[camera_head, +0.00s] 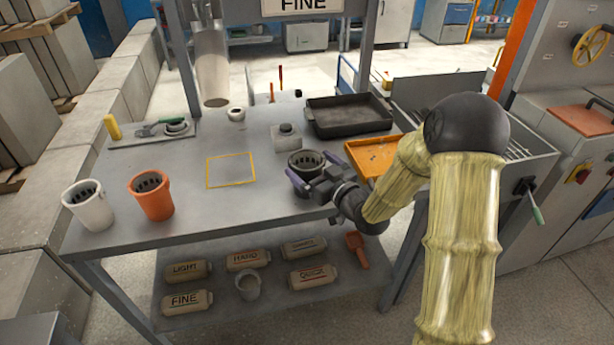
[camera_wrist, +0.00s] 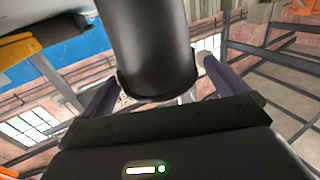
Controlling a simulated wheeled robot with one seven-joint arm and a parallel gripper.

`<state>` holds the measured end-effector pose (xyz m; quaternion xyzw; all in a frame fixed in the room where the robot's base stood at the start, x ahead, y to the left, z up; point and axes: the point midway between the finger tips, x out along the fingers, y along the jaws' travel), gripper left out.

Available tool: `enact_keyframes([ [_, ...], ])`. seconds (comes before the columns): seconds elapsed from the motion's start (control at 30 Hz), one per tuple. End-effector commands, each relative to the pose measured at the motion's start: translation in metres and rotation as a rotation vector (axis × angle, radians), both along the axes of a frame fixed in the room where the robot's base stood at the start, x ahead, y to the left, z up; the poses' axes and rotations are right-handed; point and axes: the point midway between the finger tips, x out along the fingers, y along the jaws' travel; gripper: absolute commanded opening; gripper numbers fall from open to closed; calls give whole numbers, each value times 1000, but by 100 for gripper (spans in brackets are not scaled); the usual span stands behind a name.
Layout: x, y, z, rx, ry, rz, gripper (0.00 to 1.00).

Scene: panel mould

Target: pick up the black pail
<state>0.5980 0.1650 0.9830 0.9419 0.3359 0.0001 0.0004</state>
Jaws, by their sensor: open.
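The black pail (camera_head: 306,160) stands upright on the grey table, right of the yellow square outline. My gripper (camera_head: 316,170) is at the pail's near side, with its purple fingers spread one on each side of it. In the wrist view the dark pail (camera_wrist: 152,45) fills the top middle, between the open fingers of my gripper (camera_wrist: 160,84). Gaps show between the fingers and the pail's wall there. Part of the pail's lower near side is hidden by my gripper in the head view.
A white pail (camera_head: 88,207) and an orange pail (camera_head: 153,196) stand at the left on the table (camera_head: 240,220). An orange tray (camera_head: 370,154) lies close on the right. A black tray (camera_head: 348,116) and a small grey block (camera_head: 286,138) are behind. Labelled bags lie on the lower shelf.

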Motion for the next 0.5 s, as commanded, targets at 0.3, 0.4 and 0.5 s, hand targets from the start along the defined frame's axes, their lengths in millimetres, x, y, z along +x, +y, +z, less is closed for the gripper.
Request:
enact_keyframes([
  [0.3, 21, 16, 1, 1, 0, -1, 98],
  [0.4, 21, 16, 1, 1, 0, -1, 98],
  [0.5, 20, 16, 1, 1, 0, -1, 98],
])
